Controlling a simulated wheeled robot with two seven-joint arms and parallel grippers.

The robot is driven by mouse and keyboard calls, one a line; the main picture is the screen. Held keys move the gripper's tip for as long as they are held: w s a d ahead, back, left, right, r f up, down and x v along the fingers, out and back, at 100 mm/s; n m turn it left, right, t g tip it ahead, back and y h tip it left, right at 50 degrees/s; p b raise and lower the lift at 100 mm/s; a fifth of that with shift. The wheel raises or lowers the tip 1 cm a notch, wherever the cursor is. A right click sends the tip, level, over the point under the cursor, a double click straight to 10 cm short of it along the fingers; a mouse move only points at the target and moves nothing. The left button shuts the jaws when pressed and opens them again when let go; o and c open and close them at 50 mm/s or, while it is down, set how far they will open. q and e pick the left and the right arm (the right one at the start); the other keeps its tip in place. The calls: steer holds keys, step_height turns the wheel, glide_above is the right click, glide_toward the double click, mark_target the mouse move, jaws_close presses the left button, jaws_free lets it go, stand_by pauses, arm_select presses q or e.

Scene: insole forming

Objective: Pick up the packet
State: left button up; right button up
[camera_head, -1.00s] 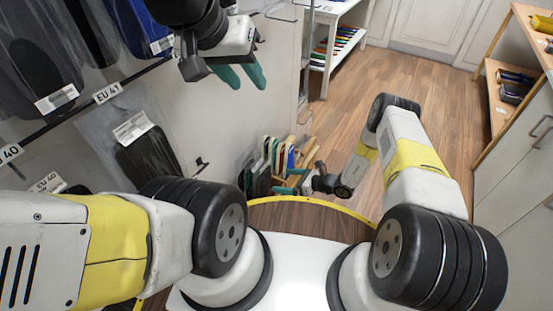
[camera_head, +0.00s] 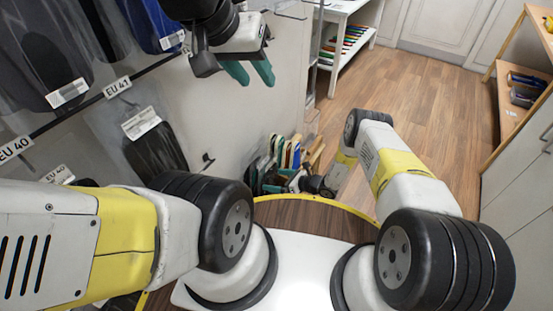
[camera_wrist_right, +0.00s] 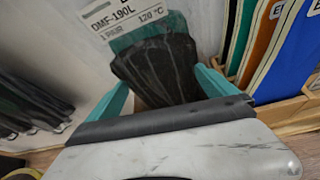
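The packet (camera_wrist_right: 165,70) in the right wrist view holds dark grey insoles with a teal part behind them. It has a white label (camera_wrist_right: 122,18) reading DMF-190L, 1 PAIR, 120 °C. My right gripper (camera_wrist_right: 160,80) has its two teal fingers spread, one on each side of the packet's lower part. I cannot tell whether they touch it. In the head view my right gripper is mostly hidden beside the upright boards, behind my wrist (camera_head: 318,186). My left gripper (camera_head: 248,73) is open and empty at the upper middle, in front of the wall.
Several packets hang on the left wall, among them a dark one (camera_head: 157,152), near an EU 41 tag (camera_head: 117,87). Upright coloured boards (camera_head: 290,153) stand close beside the right gripper. A white shelf (camera_head: 345,40) and a wooden shelf unit (camera_head: 515,115) stand farther off. The wooden floor between is clear.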

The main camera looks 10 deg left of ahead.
steer(key=c, duration=1.7)
